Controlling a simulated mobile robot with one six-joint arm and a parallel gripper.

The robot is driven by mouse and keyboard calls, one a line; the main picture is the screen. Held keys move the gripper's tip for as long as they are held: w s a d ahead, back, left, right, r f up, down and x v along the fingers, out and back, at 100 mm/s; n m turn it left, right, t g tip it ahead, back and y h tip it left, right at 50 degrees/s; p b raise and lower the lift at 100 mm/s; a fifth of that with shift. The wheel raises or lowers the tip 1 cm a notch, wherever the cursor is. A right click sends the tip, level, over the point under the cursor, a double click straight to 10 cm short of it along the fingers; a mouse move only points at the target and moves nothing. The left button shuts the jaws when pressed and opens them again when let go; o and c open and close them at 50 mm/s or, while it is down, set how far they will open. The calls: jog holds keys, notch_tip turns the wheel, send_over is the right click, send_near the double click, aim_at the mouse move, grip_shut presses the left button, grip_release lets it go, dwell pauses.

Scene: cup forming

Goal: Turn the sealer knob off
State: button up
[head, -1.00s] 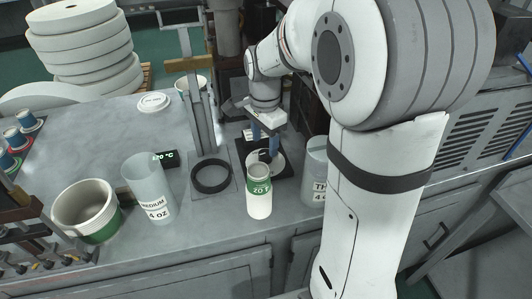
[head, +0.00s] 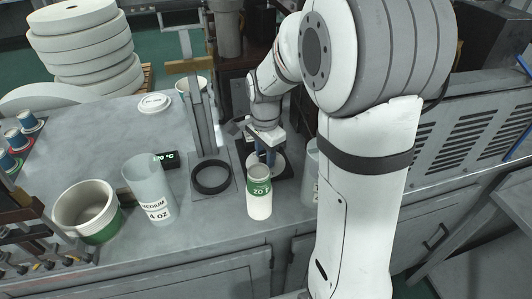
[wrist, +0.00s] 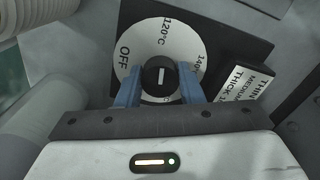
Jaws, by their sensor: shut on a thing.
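The sealer knob (wrist: 160,75) is a small black knob with a white pointer line, at the middle of a white dial (wrist: 128,68) in the wrist view. The dial is marked OFF at left, 120°C at top and another temperature at right. The pointer stands nearly upright, toward the 120°C mark. My gripper (wrist: 160,92) has its blue fingers on either side of the knob and is shut on it. In the head view my gripper (head: 266,157) reaches down at the dial, and the knob is hidden there.
A white and green cup (head: 259,198) stands just in front of the dial. A clear MEDIUM 4 OZ cup (head: 150,188), a black ring (head: 211,177) and a small green-lit display (head: 166,160) are to the left. Another clear container (head: 310,172) is partly behind my arm.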

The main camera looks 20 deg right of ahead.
jog(key=c, duration=0.4)
jog(key=shift+o, duration=0.2)
jog(key=shift+n, duration=0.5)
jog(key=n, duration=0.2)
jog(key=shift+n+b, duration=0.3)
jog(key=shift+n, duration=0.1)
jog(key=n, duration=0.3)
jog(key=shift+n, duration=0.4)
jog(key=n+b, duration=0.1)
jog(key=n, duration=0.3)
jog(key=shift+d+n, duration=0.1)
jog(key=shift+n, duration=2.1)
jog(key=o, duration=1)
